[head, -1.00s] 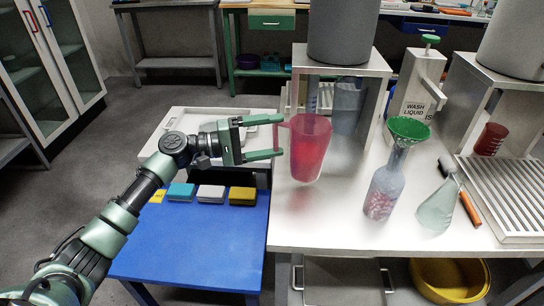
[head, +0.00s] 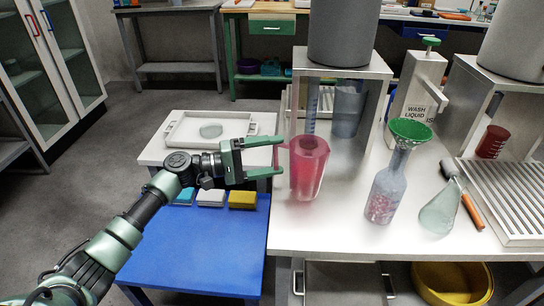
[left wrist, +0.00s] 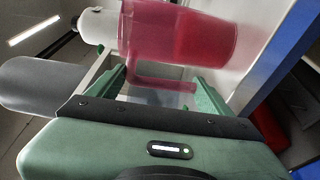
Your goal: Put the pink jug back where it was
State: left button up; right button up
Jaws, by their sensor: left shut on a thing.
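The pink jug (head: 308,172) is upright at the left edge of the white bench (head: 340,228), its base at or very near the bench top; I cannot tell if it touches. Its handle faces left. My left gripper (head: 278,160) comes in from the left and is shut on the handle. In the left wrist view the pink jug (left wrist: 190,38) lies across the top of the picture, with its handle between the fingers of my left gripper (left wrist: 160,88). My right gripper is not in view.
A stand with a grey cylinder (head: 340,35) is behind the jug. A bottle with a green funnel (head: 410,130), a flask (head: 438,210) and a brush (head: 472,210) are to the right. A blue table (head: 205,250) holds coloured blocks; a white tray (head: 180,125) is behind it.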

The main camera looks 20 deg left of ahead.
pick_arm(q)
jog(key=o, duration=2)
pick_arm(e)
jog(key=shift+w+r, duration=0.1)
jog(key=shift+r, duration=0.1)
pick_arm(q)
jog(key=v, duration=1.2)
jog(key=shift+r, duration=0.1)
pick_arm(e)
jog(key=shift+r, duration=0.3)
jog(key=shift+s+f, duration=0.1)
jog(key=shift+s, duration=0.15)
pick_arm(q)
jog(key=shift+a, duration=0.1)
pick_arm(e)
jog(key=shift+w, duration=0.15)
